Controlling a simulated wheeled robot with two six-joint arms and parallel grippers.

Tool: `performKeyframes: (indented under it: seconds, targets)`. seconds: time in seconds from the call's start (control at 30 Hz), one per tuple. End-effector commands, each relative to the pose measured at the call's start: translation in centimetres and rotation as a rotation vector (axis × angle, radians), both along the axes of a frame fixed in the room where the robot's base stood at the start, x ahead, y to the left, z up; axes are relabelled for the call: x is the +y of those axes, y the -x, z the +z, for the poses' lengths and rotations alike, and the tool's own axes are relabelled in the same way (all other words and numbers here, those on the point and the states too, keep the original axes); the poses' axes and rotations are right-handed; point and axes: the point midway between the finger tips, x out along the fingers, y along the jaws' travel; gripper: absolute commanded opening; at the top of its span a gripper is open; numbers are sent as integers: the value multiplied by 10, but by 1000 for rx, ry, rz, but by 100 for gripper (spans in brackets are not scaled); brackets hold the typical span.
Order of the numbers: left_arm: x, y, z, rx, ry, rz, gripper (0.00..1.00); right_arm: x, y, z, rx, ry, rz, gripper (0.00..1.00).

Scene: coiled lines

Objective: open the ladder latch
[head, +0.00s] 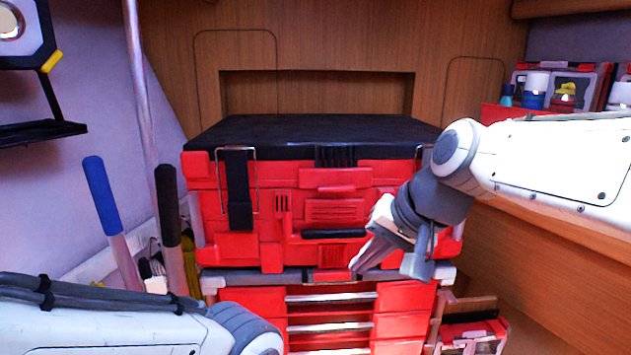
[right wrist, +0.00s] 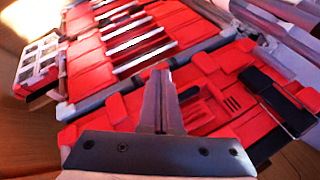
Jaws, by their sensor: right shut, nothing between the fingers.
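I cannot make out a ladder or a ladder latch in either view. My right gripper (head: 361,262) is shut and empty, pointing down in front of the lower right front of the red toolbox (head: 270,230). In the right wrist view its closed fingers (right wrist: 160,78) stand side by side over the red case. I cannot tell whether they touch it. A black strap with a wire loop (head: 240,190) hangs on the toolbox's left front, and a similar loop on the right is partly behind my right arm. My left gripper is out of view; only its arm shows at the lower left.
A drawer unit (head: 330,306) with silver bars stands under the toolbox. Blue-handled (head: 98,185) and black-handled (head: 167,205) poles lean at the left. A wooden bench (head: 540,270) bounds the right side. A small red organiser (head: 475,320) sits at the lower right.

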Motion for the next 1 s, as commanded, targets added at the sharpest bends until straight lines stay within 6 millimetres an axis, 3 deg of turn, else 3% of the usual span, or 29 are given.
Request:
performKeyframes:
  seconds: [0.03, 0.2, 0.3, 0.43, 0.6, 1.0]
  targets:
    - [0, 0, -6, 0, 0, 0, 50, 13, 19, -28, 31, 44, 87, 0]
    - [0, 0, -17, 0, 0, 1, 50, 35, 87, -105, 111, 212, 389, 0]
    - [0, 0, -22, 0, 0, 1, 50, 37, 127, -143, 146, 306, 569, 0]
    - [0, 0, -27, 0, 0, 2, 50, 30, 168, -180, 177, 406, 762, 0]
    - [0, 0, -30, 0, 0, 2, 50, 19, 195, -202, 193, 473, 895, 0]
    - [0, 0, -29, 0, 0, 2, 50, 17, 197, -204, 196, 480, 910, 0]
